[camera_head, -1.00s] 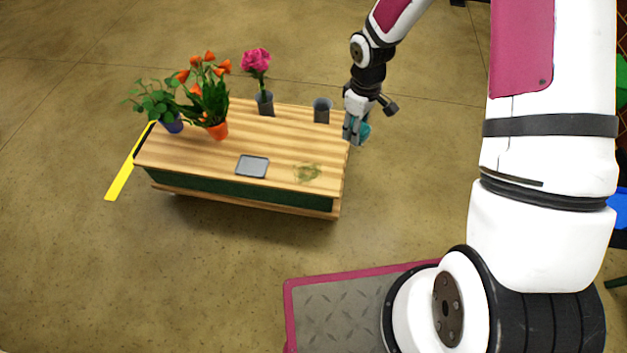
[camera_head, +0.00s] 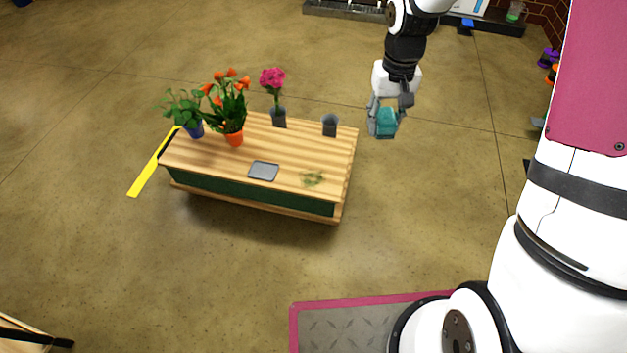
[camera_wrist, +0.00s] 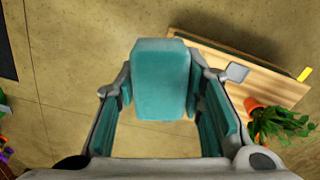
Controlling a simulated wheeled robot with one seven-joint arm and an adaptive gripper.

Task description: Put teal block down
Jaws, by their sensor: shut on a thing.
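The teal block (camera_head: 383,122) is in my gripper (camera_head: 385,112), in the air to the right of the wooden table (camera_head: 300,150) and over bare floor. In the wrist view the block (camera_wrist: 160,85) sits between the fingertips of my gripper (camera_wrist: 162,88). The fingers have teal inner pads of nearly the same colour as the block. The table (camera_wrist: 285,88) shows at the right of the wrist view, apart from the block.
On the table stand a grey cup (camera_head: 330,125), a pink flower in a grey vase (camera_head: 279,118), an orange-flowered plant (camera_head: 228,100) and a leafy plant (camera_head: 186,108). A grey flat pad (camera_head: 263,171) and a greenish patch (camera_head: 313,179) lie at its front.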

